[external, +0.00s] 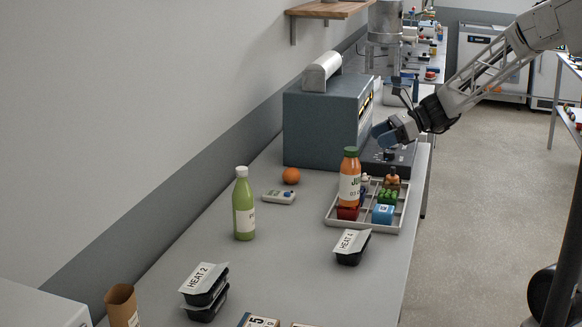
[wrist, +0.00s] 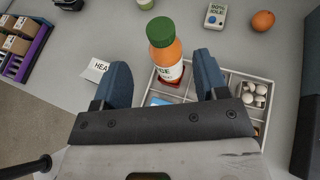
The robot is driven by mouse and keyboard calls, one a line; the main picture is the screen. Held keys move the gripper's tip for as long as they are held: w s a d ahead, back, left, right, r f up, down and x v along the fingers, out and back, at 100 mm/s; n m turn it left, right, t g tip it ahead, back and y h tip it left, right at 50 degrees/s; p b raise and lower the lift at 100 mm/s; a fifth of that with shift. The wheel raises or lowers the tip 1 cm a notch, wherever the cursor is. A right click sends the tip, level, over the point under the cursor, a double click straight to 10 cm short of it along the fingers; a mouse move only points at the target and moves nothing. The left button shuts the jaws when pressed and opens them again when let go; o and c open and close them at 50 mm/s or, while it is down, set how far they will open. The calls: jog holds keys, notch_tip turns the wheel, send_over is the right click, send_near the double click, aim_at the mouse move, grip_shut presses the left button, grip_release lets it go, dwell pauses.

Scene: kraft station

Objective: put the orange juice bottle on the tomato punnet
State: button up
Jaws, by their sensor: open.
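The orange juice bottle (external: 350,185), with a green cap and white label, stands upright in the near left part of the grey tray. It appears to rest on the red tomato punnet (external: 347,213), whose red edge shows under its base. In the wrist view the bottle (wrist: 166,50) is beyond my fingertips, with some red of the punnet (wrist: 171,85) at its foot. My gripper (external: 384,133) is open and empty, above and behind the bottle in the external view. Its two blue fingers (wrist: 163,72) are apart from the bottle.
The divided tray (external: 398,218) also holds a blue box (external: 383,214), a green item (external: 387,196) and mushrooms (wrist: 254,95). A green bottle (external: 244,205), an orange (external: 291,176), a small timer (external: 279,197) and black HEAT containers (external: 352,247) stand around.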

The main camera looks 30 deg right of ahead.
jog(key=shift+v, duration=1.35)
jog(key=shift+s, duration=0.1)
jog(key=s+d+n+g+h, duration=0.1)
jog(key=s+d+n+h, duration=0.2)
jog(key=s+n, duration=0.4)
jog(key=s+d+n+g+h, duration=0.1)
jog(key=s+d+n+h, duration=0.2)
jog(key=s, duration=1)
jog(key=s+d+n+h, duration=0.3)
jog(key=s+n+h, duration=0.3)
jog(key=s+n, duration=0.5)
jog(key=shift+d+n+g+h, duration=0.3)
jog(key=shift+n+g+h, duration=0.1)
jog(key=shift+n, duration=0.3)
